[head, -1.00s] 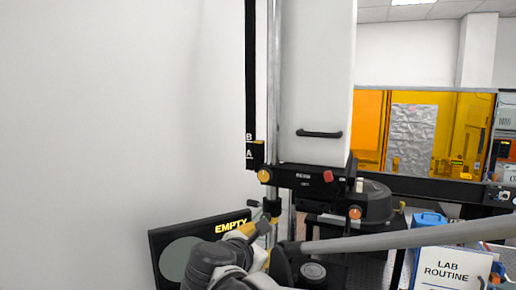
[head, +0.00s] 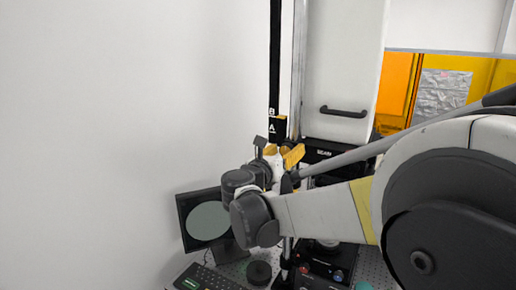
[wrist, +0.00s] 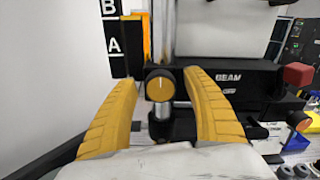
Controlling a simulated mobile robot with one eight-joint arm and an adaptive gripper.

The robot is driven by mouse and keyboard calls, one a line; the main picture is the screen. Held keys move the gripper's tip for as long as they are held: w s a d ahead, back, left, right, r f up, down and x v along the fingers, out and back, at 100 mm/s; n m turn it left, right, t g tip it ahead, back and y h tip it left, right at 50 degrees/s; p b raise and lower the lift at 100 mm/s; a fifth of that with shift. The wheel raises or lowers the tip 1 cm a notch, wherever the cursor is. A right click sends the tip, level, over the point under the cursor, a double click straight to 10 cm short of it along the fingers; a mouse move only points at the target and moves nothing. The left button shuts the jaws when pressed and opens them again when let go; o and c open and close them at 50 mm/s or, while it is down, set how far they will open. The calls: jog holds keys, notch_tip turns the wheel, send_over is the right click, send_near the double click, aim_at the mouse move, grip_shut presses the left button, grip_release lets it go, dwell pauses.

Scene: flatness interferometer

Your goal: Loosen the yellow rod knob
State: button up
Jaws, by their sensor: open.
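The yellow rod knob (wrist: 160,84) has a round gold face with a pale line and a dark rim. In the wrist view it sits in front of the upright metal rod (wrist: 161,120). My gripper (wrist: 160,76) is open, with one yellow finger on each side of the knob and visible gaps between. In the head view my gripper (head: 282,153) is at the column just below the A marker; the knob there is small and partly hidden by the fingers.
A black BEAM housing (wrist: 225,88) with a red knob (wrist: 298,73) is close on the right. Another orange knob (wrist: 298,118) is lower right. A monitor (head: 208,220) and keyboard (head: 205,279) stand below, left of the column.

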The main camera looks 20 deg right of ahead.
jog(key=shift+w+d, duration=0.2)
jog(key=shift+d, duration=0.05)
jog(key=c, duration=1.2)
